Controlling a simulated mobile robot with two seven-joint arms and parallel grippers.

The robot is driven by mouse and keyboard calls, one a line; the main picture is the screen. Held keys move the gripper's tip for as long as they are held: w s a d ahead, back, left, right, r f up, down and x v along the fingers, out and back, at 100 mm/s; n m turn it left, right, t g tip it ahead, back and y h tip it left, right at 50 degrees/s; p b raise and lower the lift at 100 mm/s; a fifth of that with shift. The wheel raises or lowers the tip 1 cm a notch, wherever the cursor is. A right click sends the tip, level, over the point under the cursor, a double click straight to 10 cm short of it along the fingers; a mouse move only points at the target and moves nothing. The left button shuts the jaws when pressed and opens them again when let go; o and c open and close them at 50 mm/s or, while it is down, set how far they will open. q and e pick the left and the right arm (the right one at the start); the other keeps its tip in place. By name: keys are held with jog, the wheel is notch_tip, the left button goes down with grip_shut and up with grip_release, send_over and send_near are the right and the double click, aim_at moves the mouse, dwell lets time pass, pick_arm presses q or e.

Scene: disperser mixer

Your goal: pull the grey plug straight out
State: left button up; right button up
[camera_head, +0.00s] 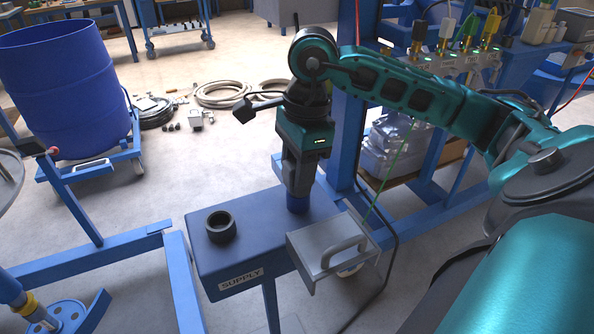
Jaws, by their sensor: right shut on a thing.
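My right gripper (299,186) points straight down at the back right of the blue box marked SUPPLY (240,255). It is shut on what looks like the grey plug, mostly hidden between the fingers. Whether the plug sits fully in the collar cannot be told. A dark ring-shaped socket (221,227) stands open at the front left of the box top. My left gripper is not in view.
A grey box with a handle (330,252) sticks out at the supply box's right side. A black cable (393,245) runs down beside it. A blue frame post (346,130) stands close behind my gripper. A blue drum (65,85) stands at left.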

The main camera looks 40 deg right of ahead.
jog(key=shift+r+p, duration=2.1)
jog(key=shift+r, duration=0.75)
jog(key=shift+r, duration=0.15)
jog(key=shift+r+p, duration=1.45)
jog(key=shift+r, duration=0.45)
